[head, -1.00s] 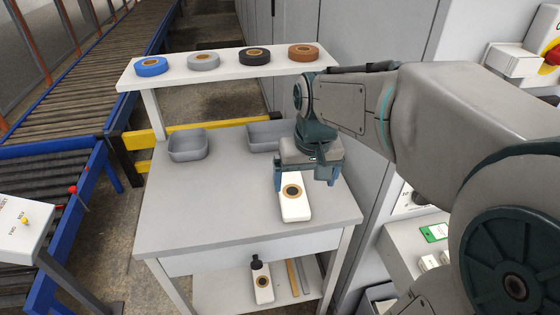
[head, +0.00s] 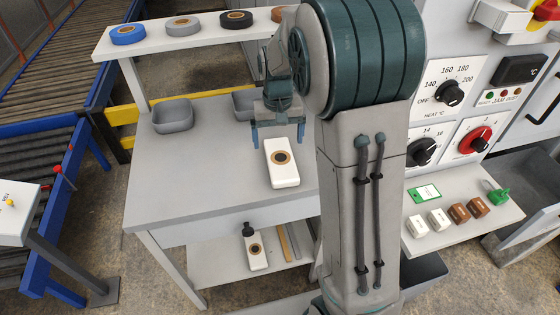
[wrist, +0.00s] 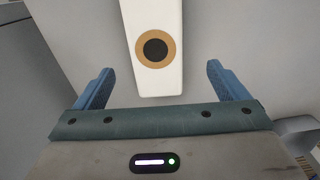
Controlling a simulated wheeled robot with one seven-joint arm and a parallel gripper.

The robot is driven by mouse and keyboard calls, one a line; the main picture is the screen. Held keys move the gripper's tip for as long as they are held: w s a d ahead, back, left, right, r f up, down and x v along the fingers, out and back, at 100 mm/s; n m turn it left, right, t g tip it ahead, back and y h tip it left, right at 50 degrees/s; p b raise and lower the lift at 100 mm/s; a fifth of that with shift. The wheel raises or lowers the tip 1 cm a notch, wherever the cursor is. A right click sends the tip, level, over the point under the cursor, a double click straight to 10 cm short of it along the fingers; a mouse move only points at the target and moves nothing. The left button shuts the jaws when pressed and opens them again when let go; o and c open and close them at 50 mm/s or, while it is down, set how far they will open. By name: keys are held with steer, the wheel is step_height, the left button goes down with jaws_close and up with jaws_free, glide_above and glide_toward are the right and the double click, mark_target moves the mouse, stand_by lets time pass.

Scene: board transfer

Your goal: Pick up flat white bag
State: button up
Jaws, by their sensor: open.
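The flat white bag (head: 283,174) lies on the grey table (head: 200,195), a white slab with a tan ring and dark centre on its top. My gripper (head: 278,137) is open and empty at the bag's far end, with its two blue fingers spread wider than the bag. In the wrist view the bag (wrist: 153,80) reaches down from the top edge, with its near end between the open fingers (wrist: 160,80) and apart from both. The far end of the bag is cut off there.
Two grey bins (head: 172,117) (head: 244,103) stand at the table's back. A raised shelf (head: 150,45) holds coloured tape rolls. A white bottle (head: 255,252) with a black top is on the lower shelf. A control panel (head: 455,110) stands right; conveyors (head: 40,75) run left.

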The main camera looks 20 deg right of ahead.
mark_target(281, 158)
steer(key=shift+s+d+f, duration=0.15)
steer(key=shift+f, duration=1.4)
steer(key=shift+s+d+f, duration=0.1)
steer(key=shift+s+f, duration=0.05)
steer(key=shift+f, duration=1.35)
steer(key=c, duration=1.1)
